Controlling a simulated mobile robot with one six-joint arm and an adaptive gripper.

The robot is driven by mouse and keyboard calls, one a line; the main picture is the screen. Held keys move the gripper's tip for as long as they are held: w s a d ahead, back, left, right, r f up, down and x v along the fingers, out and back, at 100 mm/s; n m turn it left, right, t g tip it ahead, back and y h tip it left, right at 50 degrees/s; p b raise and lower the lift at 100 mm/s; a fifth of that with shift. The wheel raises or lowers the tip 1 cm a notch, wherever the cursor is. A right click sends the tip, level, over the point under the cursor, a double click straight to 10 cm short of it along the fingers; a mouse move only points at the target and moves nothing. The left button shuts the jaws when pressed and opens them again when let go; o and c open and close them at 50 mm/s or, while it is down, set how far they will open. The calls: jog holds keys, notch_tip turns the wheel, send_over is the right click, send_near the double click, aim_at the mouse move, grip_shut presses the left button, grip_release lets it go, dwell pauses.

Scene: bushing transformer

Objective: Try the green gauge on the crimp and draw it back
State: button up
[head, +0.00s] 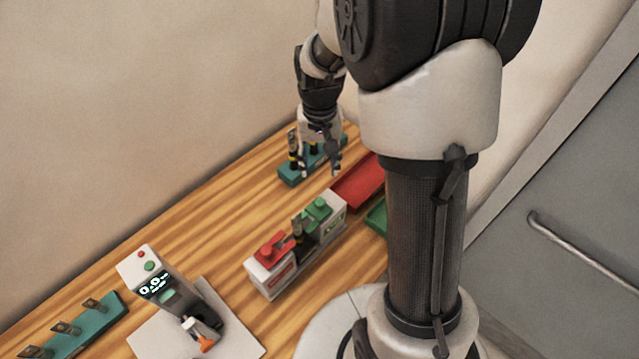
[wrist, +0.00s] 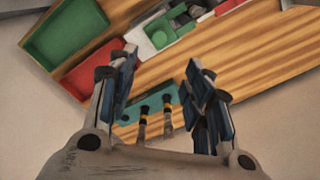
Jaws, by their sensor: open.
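A white gauge stand (head: 282,280) is on the bench in the head view. The green gauge (head: 319,209) sits at its far end and the red gauge (head: 272,251) at its near end. A dark grey upright piece (head: 297,228) stands between them; I cannot tell for sure that it is the crimp. In the wrist view the green gauge (wrist: 160,38) is at the top, beyond the fingertips. My gripper (head: 316,166) is open and empty, pointing down over a teal rack (head: 290,178), behind the stand and apart from the gauge. Its two fingers (wrist: 163,65) are spread in the wrist view.
The teal rack (wrist: 128,116) holds upright pieces with yellow bands, close below my fingers. A red tray (head: 358,183) and a green tray (head: 376,216) lie right of the stand. A tester with a display (head: 153,287) and another teal rack (head: 90,326) are at left.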

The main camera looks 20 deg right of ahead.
aim_at(319, 202)
notch_tip(319, 202, down, 16)
jog(key=shift+r+p, duration=0.15)
jog(key=shift+p, duration=0.15)
dwell(0.3)
jog(key=shift+c, duration=0.3)
grip_shut()
dwell(0.5)
